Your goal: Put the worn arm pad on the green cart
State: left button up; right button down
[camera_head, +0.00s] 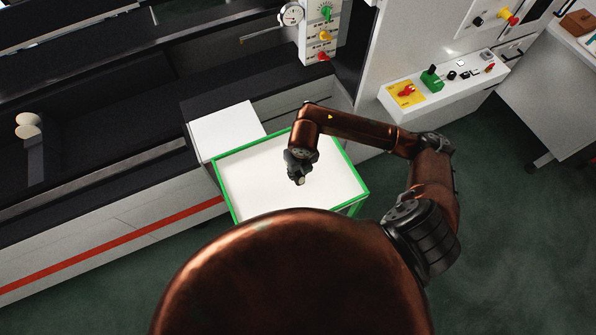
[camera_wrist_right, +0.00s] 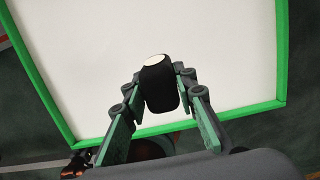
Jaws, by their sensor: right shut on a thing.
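The green cart (camera_head: 255,182) has a white top with a green rim and stands in the middle of the head view. Its top fills most of the right wrist view (camera_wrist_right: 225,60). My right gripper (camera_head: 298,177) is over the cart's top, pointing down. It is shut on a black, rounded pad with a pale end (camera_wrist_right: 160,88), which sits between the fingertips in the right wrist view. In the head view the pad is small and mostly hidden by the gripper. I cannot tell whether it touches the cart's top. My left gripper is not in view.
A white flat panel (camera_head: 225,131) adjoins the cart's back left. Two pale round-topped pieces (camera_head: 28,126) stand in the dark machine bay at left. A control box (camera_head: 443,85) with coloured knobs is at right. The cart's top around the gripper is bare.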

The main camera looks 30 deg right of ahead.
jog(key=w+f, duration=0.1)
jog(key=w+d+f, duration=0.1)
jog(key=shift+f, duration=0.3)
notch_tip(320, 180, down, 3)
jog(key=shift+r+p, duration=0.1)
jog(key=shift+p, duration=0.7)
jog(key=shift+f, duration=0.35)
jog(key=c, duration=1.6)
grip_release()
jog(key=shift+r, duration=0.1)
jog(key=shift+w+r, duration=0.1)
jog(key=shift+r, duration=0.15)
jog(key=r, duration=0.3)
jog(key=s+r+b, duration=0.1)
jog(key=r, duration=0.3)
jog(key=r+b, duration=0.1)
jog(key=r, duration=0.3)
jog(key=shift+s+r, duration=0.25)
jog(key=shift+s, duration=0.05)
